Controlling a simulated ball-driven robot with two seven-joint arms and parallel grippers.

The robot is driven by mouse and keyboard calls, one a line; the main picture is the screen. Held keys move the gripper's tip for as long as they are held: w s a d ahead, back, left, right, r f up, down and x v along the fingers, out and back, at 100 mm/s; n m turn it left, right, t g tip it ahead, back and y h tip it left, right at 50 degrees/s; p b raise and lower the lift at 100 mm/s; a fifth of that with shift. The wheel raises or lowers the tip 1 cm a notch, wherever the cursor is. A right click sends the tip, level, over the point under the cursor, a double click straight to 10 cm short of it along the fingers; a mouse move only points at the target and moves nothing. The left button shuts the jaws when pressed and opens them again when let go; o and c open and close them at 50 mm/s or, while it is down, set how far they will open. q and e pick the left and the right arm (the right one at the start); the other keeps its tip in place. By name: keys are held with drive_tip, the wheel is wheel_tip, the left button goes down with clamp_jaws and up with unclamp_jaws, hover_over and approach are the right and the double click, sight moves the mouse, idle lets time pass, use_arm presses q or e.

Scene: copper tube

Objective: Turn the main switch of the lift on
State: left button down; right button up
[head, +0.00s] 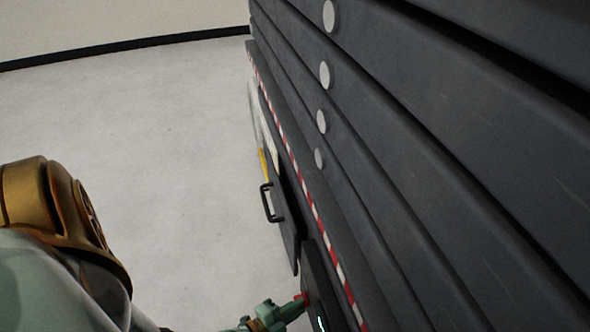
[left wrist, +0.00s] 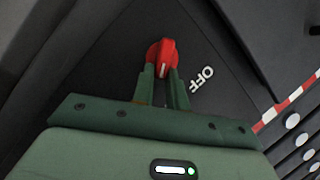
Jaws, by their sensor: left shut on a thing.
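The main switch is a red rotary knob (left wrist: 163,58) on a dark panel. White letters reading OFF (left wrist: 202,79) stand to its right in the left wrist view. My left gripper (left wrist: 163,75) has its two green fingers on either side of the knob and is shut on it. Part of the knob is hidden by the fingers. My right gripper is not in view.
The lift's dark stacked body (head: 420,130) fills the right side, with round white caps (head: 325,75) and a red-white striped edge (head: 310,190). A panel with a black handle (head: 267,203) is beyond the box. Pale floor (head: 150,120) is clear at left.

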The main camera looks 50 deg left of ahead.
use_arm(q)
drive_tip(key=shift+s+f+m, duration=0.1)
drive_tip(key=shift+f+m, duration=0.1)
drive_tip(key=shift+m, duration=0.1)
idle(0.4)
drive_tip(key=c, duration=1.4)
unclamp_jaws()
drive_tip(key=shift+r, duration=0.1)
